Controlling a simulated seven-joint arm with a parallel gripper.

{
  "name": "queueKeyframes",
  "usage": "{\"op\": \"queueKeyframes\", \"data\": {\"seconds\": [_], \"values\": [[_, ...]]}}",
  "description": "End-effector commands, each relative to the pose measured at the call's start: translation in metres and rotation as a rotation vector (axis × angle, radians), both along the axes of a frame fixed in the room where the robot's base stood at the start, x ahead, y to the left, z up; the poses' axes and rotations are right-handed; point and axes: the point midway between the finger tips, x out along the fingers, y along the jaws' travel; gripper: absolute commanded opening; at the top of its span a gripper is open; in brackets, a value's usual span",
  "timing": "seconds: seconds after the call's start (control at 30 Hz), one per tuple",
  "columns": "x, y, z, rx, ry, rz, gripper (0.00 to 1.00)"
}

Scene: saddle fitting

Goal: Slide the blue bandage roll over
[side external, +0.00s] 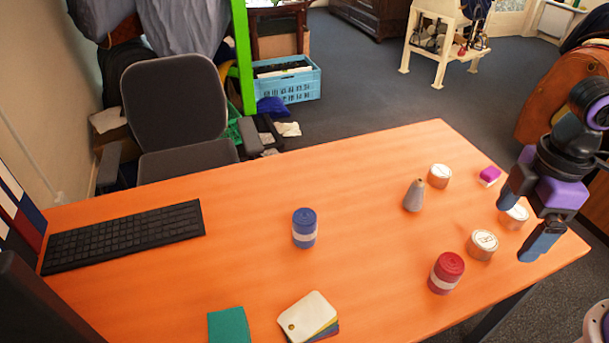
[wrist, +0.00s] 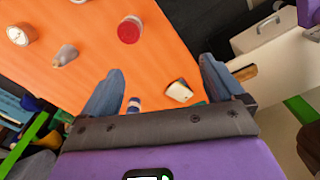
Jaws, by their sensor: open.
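The blue bandage roll (side external: 304,228) stands upright on the orange table, left of the table's middle in the side view, with a pale band around it. In the wrist view the blue bandage roll (wrist: 134,104) shows small between the fingers, its lower part near the gripper body's edge. My gripper (side external: 523,222) is open and empty, above the right end of the table, well to the right of the blue roll. In the wrist view the fingers of my gripper (wrist: 160,68) are spread apart with nothing between them.
A red bandage roll (side external: 446,272) stands front right. A grey cone (side external: 414,195), several round tins (side external: 439,176) and a magenta-and-white block (side external: 489,175) are on the right side. A keyboard (side external: 125,235), colour cards (side external: 308,318) and a green item (side external: 228,325) lie left and front. Table around the blue roll is clear.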

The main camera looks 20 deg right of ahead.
Motion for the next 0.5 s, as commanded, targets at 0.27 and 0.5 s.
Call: {"op": "queueKeyframes", "data": {"seconds": [0.27, 0.5], "values": [[0.063, 0.058, 0.004, -0.007, 0.001, 0.005, 0.95], [0.116, 0.103, 0.000, -0.010, 0.002, 0.011, 0.95]]}}
